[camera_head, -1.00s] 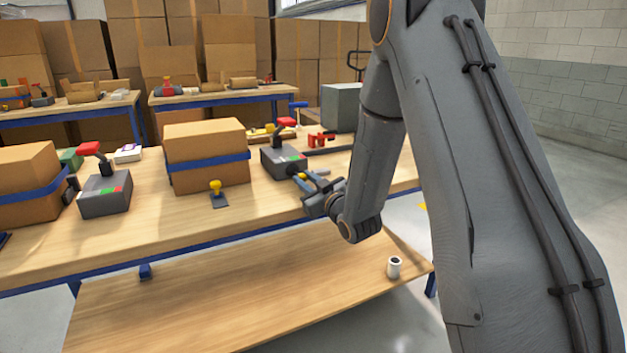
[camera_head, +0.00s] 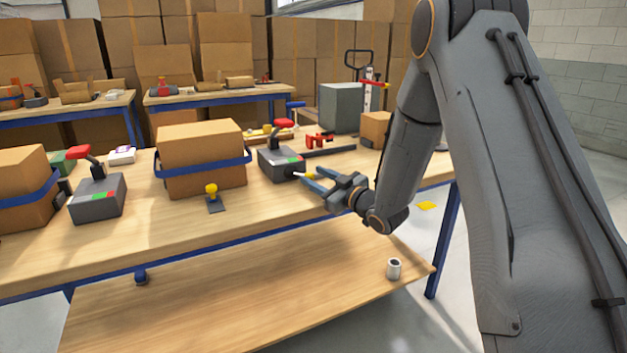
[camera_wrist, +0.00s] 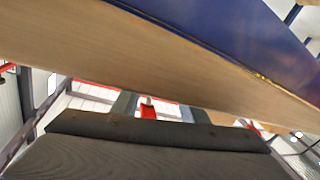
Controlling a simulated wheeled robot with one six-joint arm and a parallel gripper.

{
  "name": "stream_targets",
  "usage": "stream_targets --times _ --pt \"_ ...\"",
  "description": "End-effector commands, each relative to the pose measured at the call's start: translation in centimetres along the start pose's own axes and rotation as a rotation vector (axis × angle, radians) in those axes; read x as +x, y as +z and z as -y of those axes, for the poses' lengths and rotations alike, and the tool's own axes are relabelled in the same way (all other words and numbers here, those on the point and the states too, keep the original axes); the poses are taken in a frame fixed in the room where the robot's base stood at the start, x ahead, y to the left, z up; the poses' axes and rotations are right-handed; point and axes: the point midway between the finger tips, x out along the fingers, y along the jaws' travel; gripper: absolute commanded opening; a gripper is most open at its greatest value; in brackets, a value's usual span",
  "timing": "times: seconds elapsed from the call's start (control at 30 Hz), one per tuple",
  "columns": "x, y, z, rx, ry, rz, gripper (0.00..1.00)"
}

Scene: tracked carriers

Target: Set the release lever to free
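A grey lever box (camera_head: 281,166) with a red-handled lever (camera_head: 283,123) stands on the bench; green and red marks show on its top. The lever leans up to the right. A similar grey box (camera_head: 97,200) with a red-handled lever (camera_head: 78,152) stands at the left; that handle leans up to the left. Which one is the release lever I cannot tell.
A strapped carton (camera_head: 200,145) stands between the lever boxes, with a yellow knob (camera_head: 211,189) before it. Red clamps (camera_head: 319,139) and a grey block (camera_head: 340,106) are behind. A white cup (camera_head: 394,269) stands on the lower shelf.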

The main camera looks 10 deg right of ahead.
Motion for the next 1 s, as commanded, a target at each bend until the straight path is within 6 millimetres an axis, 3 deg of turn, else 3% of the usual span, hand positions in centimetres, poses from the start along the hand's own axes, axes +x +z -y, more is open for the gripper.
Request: stream_targets --times 0.3,0.7,1.0 --pt "-0.2 0.0 0.8 0.001 -0.012 0.001 0.39" --pt "-6.1 0.1 0.2 0.001 -0.005 0.002 0.39" --pt "-7.7 0.0 0.3 0.001 -0.006 0.001 0.39"
